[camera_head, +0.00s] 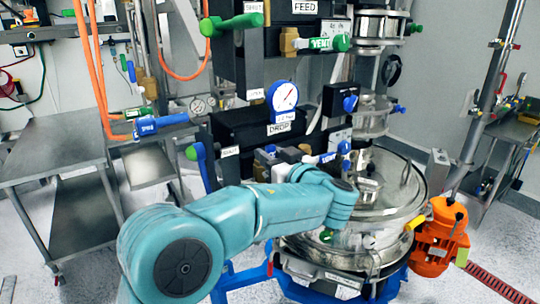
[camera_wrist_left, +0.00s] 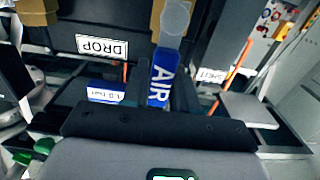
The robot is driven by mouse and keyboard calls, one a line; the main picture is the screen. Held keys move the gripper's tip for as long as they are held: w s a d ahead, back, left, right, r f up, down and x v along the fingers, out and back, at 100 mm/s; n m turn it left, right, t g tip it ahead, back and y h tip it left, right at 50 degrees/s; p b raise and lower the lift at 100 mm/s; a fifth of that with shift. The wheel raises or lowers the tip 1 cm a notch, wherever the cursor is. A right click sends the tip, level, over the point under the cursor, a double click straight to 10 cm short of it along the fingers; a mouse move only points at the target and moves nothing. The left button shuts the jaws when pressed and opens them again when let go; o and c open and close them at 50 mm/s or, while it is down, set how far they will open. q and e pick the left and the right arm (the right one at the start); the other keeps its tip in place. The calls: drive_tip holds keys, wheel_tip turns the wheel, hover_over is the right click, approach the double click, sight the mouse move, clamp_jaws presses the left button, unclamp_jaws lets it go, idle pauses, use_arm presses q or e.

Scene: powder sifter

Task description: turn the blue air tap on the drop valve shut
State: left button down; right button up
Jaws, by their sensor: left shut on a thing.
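The drop valve is a black block with a DROP label (camera_head: 279,128), also seen in the wrist view (camera_wrist_left: 102,46). In the wrist view the blue tap handle marked AIR (camera_wrist_left: 160,80) hangs from a tan fitting with a round grey end (camera_wrist_left: 174,18). My left gripper (camera_wrist_left: 162,92) is shut on this handle, one dark finger on each side. In the head view the left gripper (camera_head: 272,160) is at the front of the drop valve, and my arm and wrist hide most of the handle. My right gripper is not in view.
The round steel sifter lid (camera_head: 395,185) and an orange motor (camera_head: 438,238) are to the right. A steel table (camera_head: 50,150) stands at left.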

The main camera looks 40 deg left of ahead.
use_arm(q)
drive_tip(key=shift+w+d+f+m+b, duration=0.25)
drive_tip(key=shift+w+m+b, duration=0.2)
drive_tip(key=shift+m+b, duration=0.45)
drive_tip(key=w+d+f+m+b, duration=0.2)
drive_tip(key=w+f+m, duration=0.2)
drive_tip(key=m, duration=1.2)
drive_tip(key=shift+w+f+b, duration=0.3)
drive_tip(key=shift+f+b, duration=0.05)
drive_tip(key=shift+f, duration=0.4)
drive_tip(key=shift+f+m, duration=0.1)
drive_tip(key=shift+m, duration=0.2)
drive_tip(key=c, duration=1)
unclamp_jaws()
drive_tip(key=shift+o, duration=0.2)
drive_tip(key=shift+d, duration=0.15)
